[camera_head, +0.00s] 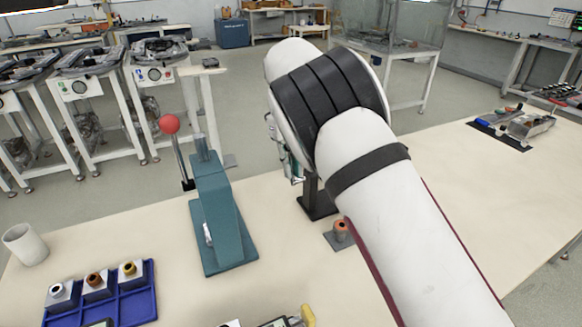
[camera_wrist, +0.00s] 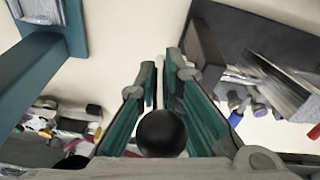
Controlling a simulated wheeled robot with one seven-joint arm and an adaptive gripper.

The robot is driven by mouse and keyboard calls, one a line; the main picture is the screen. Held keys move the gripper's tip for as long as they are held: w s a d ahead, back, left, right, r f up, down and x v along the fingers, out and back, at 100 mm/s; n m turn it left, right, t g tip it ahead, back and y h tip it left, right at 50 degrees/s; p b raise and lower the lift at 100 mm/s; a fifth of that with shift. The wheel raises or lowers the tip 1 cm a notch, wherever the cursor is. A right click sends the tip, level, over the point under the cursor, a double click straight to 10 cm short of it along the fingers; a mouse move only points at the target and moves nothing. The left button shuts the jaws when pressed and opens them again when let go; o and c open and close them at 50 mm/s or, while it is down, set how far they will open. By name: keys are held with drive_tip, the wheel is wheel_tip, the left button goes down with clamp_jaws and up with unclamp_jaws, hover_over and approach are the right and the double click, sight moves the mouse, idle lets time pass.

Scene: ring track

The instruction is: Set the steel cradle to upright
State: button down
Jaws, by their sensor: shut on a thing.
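My gripper (camera_wrist: 160,85) is shut on a thin rod topped by a round black knob (camera_wrist: 163,133), with green finger pads on both sides. In the head view, my gripper (camera_head: 290,165) is mostly hidden behind my arm, beside a black stand (camera_head: 318,200). A grey metal, block-like piece (camera_wrist: 268,88) shows tilted at the right in the wrist view, beside a dark upright part (camera_wrist: 205,55). It may be the steel cradle, but I cannot tell for sure. In the head view the cradle is not clearly visible, with my arm covering that area.
A teal press (camera_head: 220,215) with a red-knobbed lever (camera_head: 170,124) stands left of my gripper. A small brown-topped part (camera_head: 341,232) sits by the stand. A blue tray (camera_head: 135,300) and white cup (camera_head: 25,245) are front left. A tool tray (camera_head: 530,125) lies far right.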

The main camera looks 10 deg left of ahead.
drive_tip(key=c, duration=1.7)
unclamp_jaws()
drive_tip(key=shift+w+d, duration=0.1)
drive_tip(key=shift+w, duration=0.05)
drive_tip(key=shift+r, duration=0.1)
drive_tip(key=shift+v, duration=3.6)
